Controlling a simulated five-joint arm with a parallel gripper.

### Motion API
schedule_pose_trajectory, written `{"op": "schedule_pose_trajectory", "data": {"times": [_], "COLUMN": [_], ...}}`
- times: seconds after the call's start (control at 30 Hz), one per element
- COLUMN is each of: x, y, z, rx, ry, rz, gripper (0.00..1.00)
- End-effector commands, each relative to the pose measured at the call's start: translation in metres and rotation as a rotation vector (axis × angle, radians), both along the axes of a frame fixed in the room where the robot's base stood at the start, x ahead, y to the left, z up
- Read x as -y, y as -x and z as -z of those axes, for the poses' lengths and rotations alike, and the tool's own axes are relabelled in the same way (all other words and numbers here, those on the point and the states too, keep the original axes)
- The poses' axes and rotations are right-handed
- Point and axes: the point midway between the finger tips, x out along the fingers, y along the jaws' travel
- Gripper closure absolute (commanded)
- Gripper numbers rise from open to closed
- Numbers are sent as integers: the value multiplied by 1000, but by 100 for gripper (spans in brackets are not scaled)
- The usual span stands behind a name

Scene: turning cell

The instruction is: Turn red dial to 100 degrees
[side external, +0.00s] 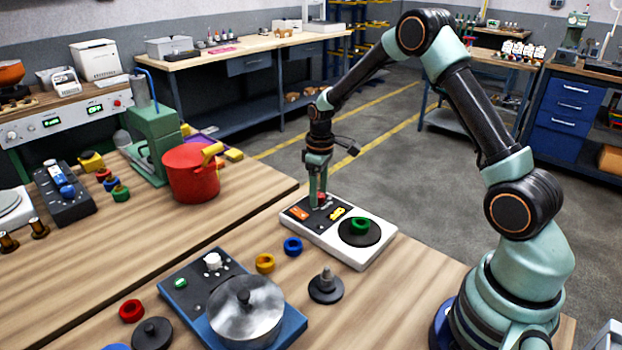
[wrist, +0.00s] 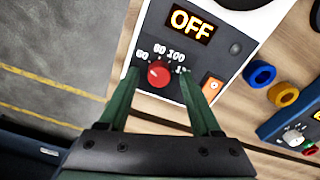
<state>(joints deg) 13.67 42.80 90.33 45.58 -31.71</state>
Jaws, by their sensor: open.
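The red dial (wrist: 159,73) sits on the black panel of a white device (wrist: 222,78). In the wrist view, labels 60, 80 and 100 and a partly hidden one arc above it. A small pale mark shows on the dial; its exact reading is too small to tell. The display (wrist: 192,22) reads OFF. An orange switch (wrist: 212,88) lies right of the dial. My gripper (wrist: 160,80) is open, its green fingers on either side of the dial; contact cannot be told. In the side view, my gripper (side external: 318,200) points down at the panel and partly hides the red dial (side external: 322,196).
A black round plate with a green ring (side external: 360,226) is on the device's right part. Blue ring (side external: 293,246), yellow ring (side external: 265,263) and a dark weight (side external: 326,287) stand nearby. A blue device with a metal pot (side external: 246,308) is in front; a red pot (side external: 190,174) stands behind left.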

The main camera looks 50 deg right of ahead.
Motion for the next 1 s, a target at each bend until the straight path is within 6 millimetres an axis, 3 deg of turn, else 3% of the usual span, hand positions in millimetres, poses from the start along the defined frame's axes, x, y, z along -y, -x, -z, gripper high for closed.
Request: {"op": "schedule_pose_trajectory", "data": {"times": [0.13, 0.3, 0.67, 1.0], "x": [0, 0, -1, -2], "y": [0, 0, 0, 0], "z": [0, 0, 0, 0], "rx": [0, 0, -3, -12], "ry": [0, 0, -2, -7], "rz": [0, 0, 31, 240], "gripper": [35, 100, 100, 100]}}
